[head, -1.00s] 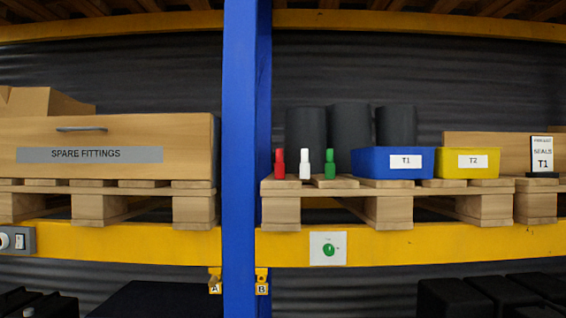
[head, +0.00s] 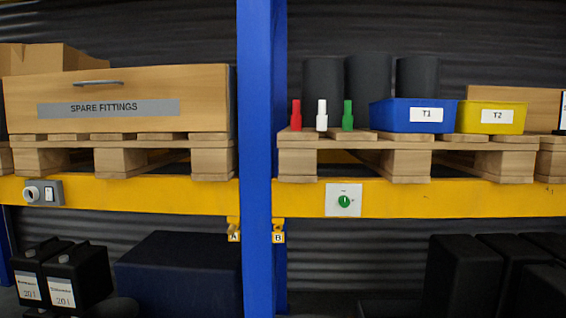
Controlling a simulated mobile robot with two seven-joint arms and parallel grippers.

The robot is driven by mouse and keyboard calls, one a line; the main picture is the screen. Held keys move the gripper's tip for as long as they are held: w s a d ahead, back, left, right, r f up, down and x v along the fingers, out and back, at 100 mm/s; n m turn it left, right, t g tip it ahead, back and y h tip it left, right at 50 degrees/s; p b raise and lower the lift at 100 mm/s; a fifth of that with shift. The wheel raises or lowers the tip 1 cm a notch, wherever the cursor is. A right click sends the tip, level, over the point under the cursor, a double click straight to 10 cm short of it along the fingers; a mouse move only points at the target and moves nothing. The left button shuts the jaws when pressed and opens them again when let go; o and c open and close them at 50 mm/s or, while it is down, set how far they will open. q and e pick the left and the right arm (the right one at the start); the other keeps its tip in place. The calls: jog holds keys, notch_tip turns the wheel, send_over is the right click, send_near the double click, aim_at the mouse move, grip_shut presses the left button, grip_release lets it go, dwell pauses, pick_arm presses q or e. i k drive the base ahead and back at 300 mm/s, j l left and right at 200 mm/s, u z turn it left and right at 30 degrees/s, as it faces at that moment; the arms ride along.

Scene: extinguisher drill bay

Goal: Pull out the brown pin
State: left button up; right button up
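I cannot make out a brown pin in the head view. Neither of my grippers shows. Three small upright pieces stand on the right pallet: a red one (head: 296,116), a white one (head: 322,116) and a green one (head: 347,116).
A SPARE FITTINGS drawer box (head: 120,125) is on the left pallet. A blue T1 bin (head: 385,117) and yellow T2 bin (head: 475,128) are on the right pallet. The yellow beam (head: 450,202) carries a green knob (head: 344,202) and a switch box (head: 48,193). Black canisters (head: 82,265) stand below.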

aim_at(231, 231)
jog(key=i+l+u, duration=0.15)
jog(key=u, duration=0.65)
jog(key=i+l+u, duration=0.3)
jog(key=l, duration=0.25)
jog(key=i+l+u, duration=0.15)
jog(key=l, duration=0.15)
jog(key=i+l, duration=0.1)
jog(key=l, duration=0.25)
jog(key=i+l, duration=0.1)
jog(key=l, duration=0.25)
jog(key=i+l+u, duration=0.1)
jog(key=l, duration=0.3)
jog(key=i+l, duration=0.1)
jog(key=l, duration=0.25)
